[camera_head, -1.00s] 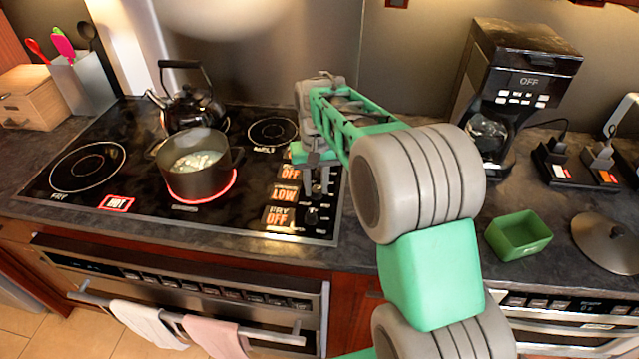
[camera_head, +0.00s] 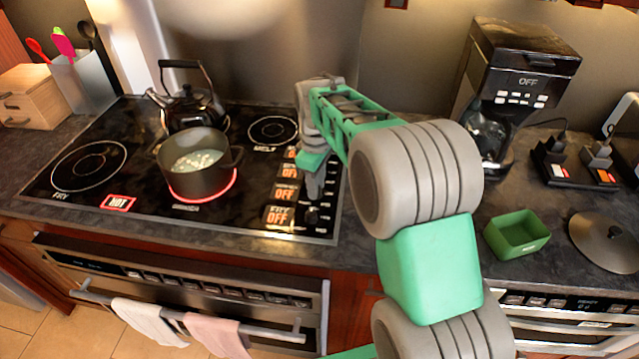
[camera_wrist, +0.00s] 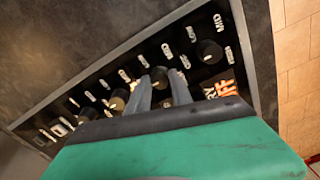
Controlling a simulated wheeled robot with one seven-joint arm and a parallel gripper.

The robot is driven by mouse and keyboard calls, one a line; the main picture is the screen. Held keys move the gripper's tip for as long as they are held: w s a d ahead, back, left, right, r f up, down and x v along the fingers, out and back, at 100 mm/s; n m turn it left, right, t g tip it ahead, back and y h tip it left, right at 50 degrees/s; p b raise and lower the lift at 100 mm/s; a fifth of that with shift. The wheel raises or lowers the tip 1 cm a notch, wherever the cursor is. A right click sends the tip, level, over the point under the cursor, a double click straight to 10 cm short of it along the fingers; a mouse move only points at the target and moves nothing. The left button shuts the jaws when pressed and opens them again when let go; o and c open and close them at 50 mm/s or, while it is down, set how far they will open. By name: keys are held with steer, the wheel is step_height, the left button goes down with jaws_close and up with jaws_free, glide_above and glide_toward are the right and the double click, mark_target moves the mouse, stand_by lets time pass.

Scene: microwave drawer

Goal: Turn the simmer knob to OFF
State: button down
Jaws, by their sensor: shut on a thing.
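The simmer knob (camera_wrist: 159,76) is a small dark knob in the row on the cooktop's right side. My gripper (camera_wrist: 160,82) is shut on it, with one grey finger on each side. In the head view my gripper (camera_head: 314,188) is over the knob row and hides the simmer knob. The simmer display (camera_head: 286,192) reads OFF in orange. The dark pot (camera_head: 195,168) with pale contents stands on a burner whose ring (camera_head: 203,196) still glows red.
The fry knob (camera_wrist: 209,51) sits close beside my gripper, and other knobs (camera_wrist: 117,101) line the other side. A black kettle (camera_head: 190,108) stands behind the pot. A green box (camera_head: 516,236) and a coffee maker (camera_head: 515,85) are on the right counter.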

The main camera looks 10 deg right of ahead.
steer(key=n, duration=0.3)
steer(key=shift+s+f+n, duration=0.25)
steer(key=shift+s+n, duration=0.05)
steer(key=shift+a+n, duration=0.1)
steer(key=shift+n, duration=1.2)
steer(key=c, duration=1.2)
jaws_free()
steer(key=shift+a+r, duration=0.1)
steer(key=shift+r, duration=0.05)
steer(key=shift+o, duration=0.3)
steer(key=shift+w, duration=0.1)
steer(key=shift+r, duration=0.1)
step_height(320, 180, up, 8)
steer(key=shift+f+b, duration=0.1)
steer(key=shift+b, duration=0.2)
